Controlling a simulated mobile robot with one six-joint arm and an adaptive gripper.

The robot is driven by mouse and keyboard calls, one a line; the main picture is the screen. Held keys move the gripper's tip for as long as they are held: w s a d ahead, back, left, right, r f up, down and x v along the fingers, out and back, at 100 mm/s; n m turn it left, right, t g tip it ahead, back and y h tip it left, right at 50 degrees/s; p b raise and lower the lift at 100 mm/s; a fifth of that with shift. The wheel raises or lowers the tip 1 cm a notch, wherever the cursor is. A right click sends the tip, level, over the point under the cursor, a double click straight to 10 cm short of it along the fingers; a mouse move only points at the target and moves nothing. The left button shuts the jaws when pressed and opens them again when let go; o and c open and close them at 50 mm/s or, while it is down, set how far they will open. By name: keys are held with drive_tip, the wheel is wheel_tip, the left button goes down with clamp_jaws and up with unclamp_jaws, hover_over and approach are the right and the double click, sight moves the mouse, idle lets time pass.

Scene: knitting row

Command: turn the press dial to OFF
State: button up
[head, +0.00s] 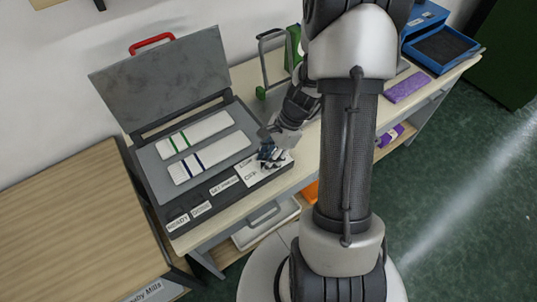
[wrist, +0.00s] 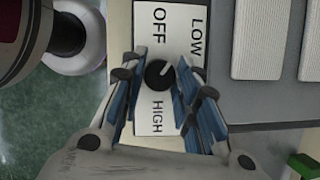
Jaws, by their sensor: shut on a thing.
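The press (head: 165,160) stands on the bench with its grey lid (head: 165,80) raised. The press dial (wrist: 160,74) is a round black knob on a white plate marked OFF, LOW and HIGH in the wrist view. Its pale pointer mark slants to the upper right, toward LOW rather than straight at OFF. My gripper (wrist: 160,75) is shut on the dial, with a blue-padded finger on each side of it. In the head view my gripper (head: 271,154) is at the press's front right corner and hides the dial.
Two pale striped pieces (head: 195,132) lie on the press bed. A red handle (head: 152,43) tops the lid. A blue tray (head: 440,48) and a purple block (head: 408,87) are farther right on the bench. A wooden table (head: 75,225) stands at left.

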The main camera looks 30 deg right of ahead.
drive_tip(key=n+g+p, duration=0.1)
drive_tip(key=n, duration=0.2)
drive_tip(key=n+g+p, duration=0.1)
drive_tip(key=n, duration=0.2)
drive_tip(key=shift+w+n+p, duration=0.2)
drive_tip(key=shift+n+p, duration=0.1)
drive_tip(key=shift+p, duration=0.1)
drive_tip(key=shift+g, duration=0.3)
drive_tip(key=o, duration=1)
drive_tip(key=shift+o, duration=0.2)
drive_tip(key=v, duration=1.2)
drive_tip(key=shift+a, duration=0.2)
drive_tip(key=shift+r, duration=0.1)
